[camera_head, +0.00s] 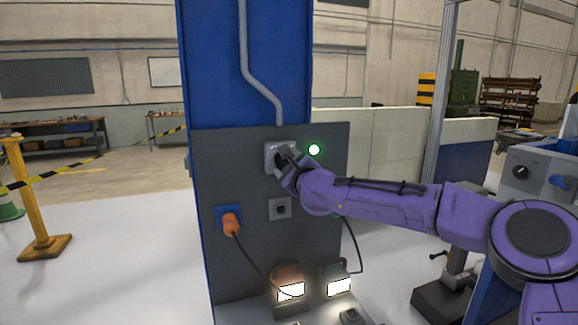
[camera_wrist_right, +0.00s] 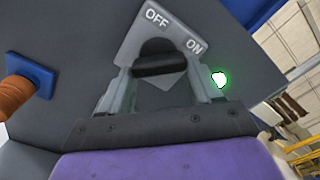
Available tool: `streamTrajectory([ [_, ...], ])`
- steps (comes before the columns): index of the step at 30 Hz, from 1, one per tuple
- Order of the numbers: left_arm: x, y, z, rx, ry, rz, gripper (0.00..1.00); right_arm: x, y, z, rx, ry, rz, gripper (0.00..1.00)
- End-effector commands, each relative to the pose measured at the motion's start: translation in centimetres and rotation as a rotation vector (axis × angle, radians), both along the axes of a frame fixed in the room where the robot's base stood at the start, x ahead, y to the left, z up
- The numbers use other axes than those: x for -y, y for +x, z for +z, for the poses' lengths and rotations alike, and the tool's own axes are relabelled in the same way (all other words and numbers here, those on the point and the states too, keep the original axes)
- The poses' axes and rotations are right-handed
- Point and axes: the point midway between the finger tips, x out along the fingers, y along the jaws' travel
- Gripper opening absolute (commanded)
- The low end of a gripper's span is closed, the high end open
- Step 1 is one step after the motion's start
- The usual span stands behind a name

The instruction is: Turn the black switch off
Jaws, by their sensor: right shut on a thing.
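The black switch (camera_wrist_right: 160,65) is a rotary knob on a light grey plate marked OFF and ON, seen close in the right wrist view. In the head view its plate (camera_head: 271,150) is on the dark grey panel, with the knob mostly hidden by my right gripper (camera_head: 284,158). My right gripper (camera_wrist_right: 160,88) is shut on the black knob, one finger at each end of it. A green light (camera_head: 314,149) glows to the right of the plate; it also shows in the right wrist view (camera_wrist_right: 219,79). My left gripper is not in view.
The dark grey panel (camera_head: 235,160) is on a blue column (camera_head: 215,60). An orange plug (camera_head: 231,223) sits in a blue socket below left. A smaller grey switch plate (camera_head: 287,213) is below the knob. Two lit lamps (camera_head: 290,291) (camera_head: 339,287) stand lower down.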

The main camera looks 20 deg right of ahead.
Motion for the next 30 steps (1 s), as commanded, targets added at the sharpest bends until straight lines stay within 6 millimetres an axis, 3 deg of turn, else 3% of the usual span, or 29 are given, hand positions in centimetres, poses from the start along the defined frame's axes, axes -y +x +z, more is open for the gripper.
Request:
streamTrajectory([
  [11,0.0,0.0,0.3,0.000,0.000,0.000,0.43,0.1,0.0,0.1,0.005,-0.157,0.000,0.33],
  [30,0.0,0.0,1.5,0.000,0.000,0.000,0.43,0.2,0.0,0.5,0.025,-0.753,0.000,0.33],
])
